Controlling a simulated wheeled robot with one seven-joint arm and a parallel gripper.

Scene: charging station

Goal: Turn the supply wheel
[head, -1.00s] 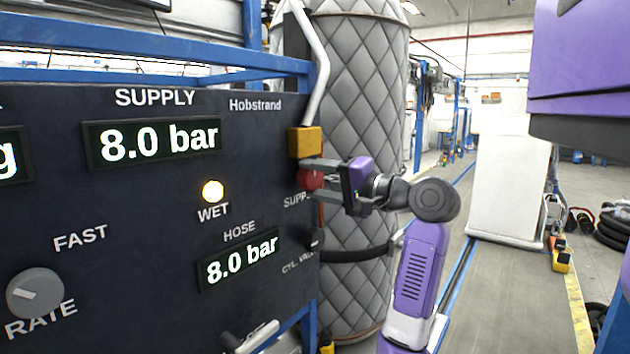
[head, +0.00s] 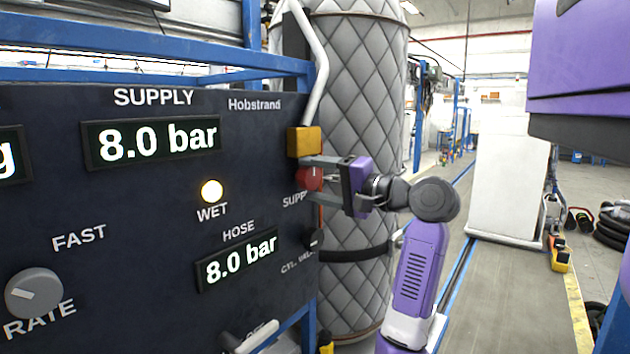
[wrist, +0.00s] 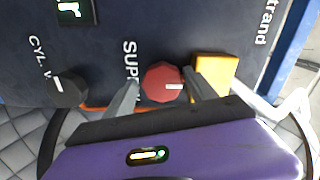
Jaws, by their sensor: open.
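The supply wheel is a small red knob (head: 310,178) with a white mark, at the right edge of the dark panel (head: 130,240), above the partly hidden "SUPPLY" label. In the wrist view the red wheel (wrist: 163,82) sits between my two grey fingers, with its mark pointing to the right. My gripper (head: 318,178) is open, with one finger on each side of the wheel. In the wrist view a narrow gap seems to show between the fingers and the wheel; I cannot tell whether either touches.
A yellow block (head: 304,142) with a white pipe is just above the wheel, close to one finger. A black cylinder valve knob (head: 315,240) is below. A quilted grey tank (head: 360,90) stands behind. The panel reads 8.0 bar for supply and hose; the WET lamp (head: 212,191) glows.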

